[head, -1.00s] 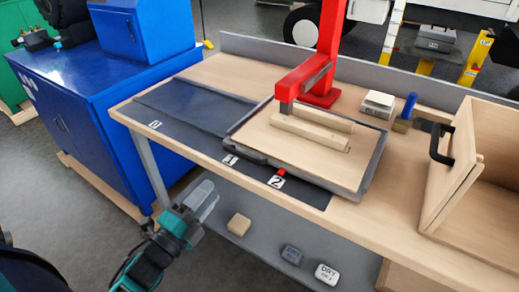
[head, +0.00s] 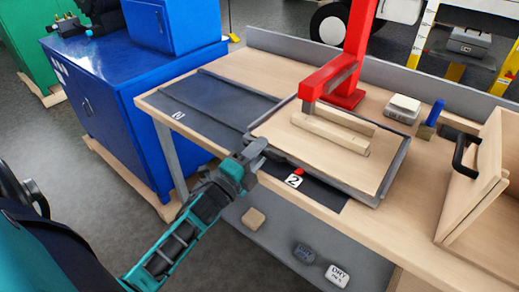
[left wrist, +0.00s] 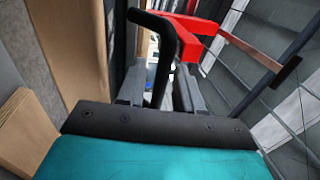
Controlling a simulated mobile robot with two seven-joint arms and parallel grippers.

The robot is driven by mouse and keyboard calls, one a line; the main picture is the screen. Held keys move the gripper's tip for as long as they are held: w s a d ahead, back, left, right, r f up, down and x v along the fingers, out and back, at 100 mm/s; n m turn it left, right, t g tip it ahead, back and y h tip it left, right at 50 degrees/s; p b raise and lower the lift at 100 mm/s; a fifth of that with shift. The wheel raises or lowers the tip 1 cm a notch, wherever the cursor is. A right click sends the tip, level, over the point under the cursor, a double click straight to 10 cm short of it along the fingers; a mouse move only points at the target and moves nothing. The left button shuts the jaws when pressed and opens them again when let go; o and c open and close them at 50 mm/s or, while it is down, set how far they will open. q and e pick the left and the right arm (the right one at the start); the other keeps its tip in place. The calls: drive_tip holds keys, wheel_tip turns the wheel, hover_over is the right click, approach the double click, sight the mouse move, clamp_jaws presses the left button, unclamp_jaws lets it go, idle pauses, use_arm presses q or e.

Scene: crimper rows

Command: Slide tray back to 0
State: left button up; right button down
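The tray (head: 379,196) has a dark grey rim and a light wooden floor. It sits on the right part of a dark slide strip (head: 213,112), with its red pointer (head: 298,171) beside the label 2 (head: 292,182). The far-left label (head: 178,115) is the 0 mark; label 1 is hidden behind my gripper. My left gripper (head: 257,153) is at the tray's front left edge. In the left wrist view, a black bar handle (left wrist: 160,60) stands between its fingers (left wrist: 160,92), which look apart; contact is unclear. My right gripper is out of view.
Two wooden bars (head: 330,133) lie on the tray under a red press arm (head: 335,80). A blue cabinet (head: 130,100) is left of the table. The strip left of the tray is clear.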

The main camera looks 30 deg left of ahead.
use_arm(q)
drive_tip(key=shift+w+r, duration=0.1)
drive_tip(key=shift+w, duration=0.1)
clamp_jaws()
idle(0.5)
